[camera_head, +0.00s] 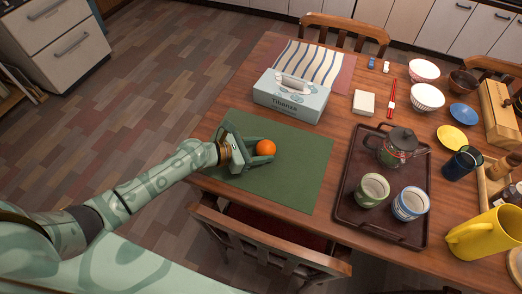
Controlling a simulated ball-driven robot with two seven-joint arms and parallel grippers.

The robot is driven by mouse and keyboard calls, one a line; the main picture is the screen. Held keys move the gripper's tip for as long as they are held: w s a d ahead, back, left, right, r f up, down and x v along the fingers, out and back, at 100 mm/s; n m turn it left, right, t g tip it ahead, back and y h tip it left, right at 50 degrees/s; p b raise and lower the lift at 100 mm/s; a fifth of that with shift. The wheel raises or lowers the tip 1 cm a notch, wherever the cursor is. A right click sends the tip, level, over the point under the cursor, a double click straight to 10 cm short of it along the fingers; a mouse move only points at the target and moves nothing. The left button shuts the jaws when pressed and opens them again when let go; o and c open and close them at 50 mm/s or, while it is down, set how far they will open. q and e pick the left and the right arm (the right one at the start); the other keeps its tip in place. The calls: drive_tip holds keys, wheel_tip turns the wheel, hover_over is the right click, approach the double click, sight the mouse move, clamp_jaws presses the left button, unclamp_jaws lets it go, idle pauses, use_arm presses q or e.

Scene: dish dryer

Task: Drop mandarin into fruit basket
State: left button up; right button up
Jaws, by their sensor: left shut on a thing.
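The mandarin (267,147) is a small orange ball over the green placemat (302,170) near the table's left edge. My left gripper (263,149) reaches in from the left and is shut on the mandarin, with its fingers on either side of it. I cannot tell whether the mandarin touches the mat. No fruit basket can be made out in this view. My right gripper is not in view.
A tissue box (291,97) stands behind the mat. A dark tray (348,203) with a glass teapot (396,147) and two cups is to the right. Bowls, plates and a yellow jug (485,235) fill the right side. A chair (270,245) stands at the near edge.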

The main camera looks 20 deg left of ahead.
use_arm(q)
drive_tip(key=shift+r, duration=0.1)
drive_tip(key=o, duration=0.6)
drive_tip(key=shift+f, duration=0.2)
drive_tip(key=o, duration=0.4)
drive_tip(key=shift+r, duration=0.1)
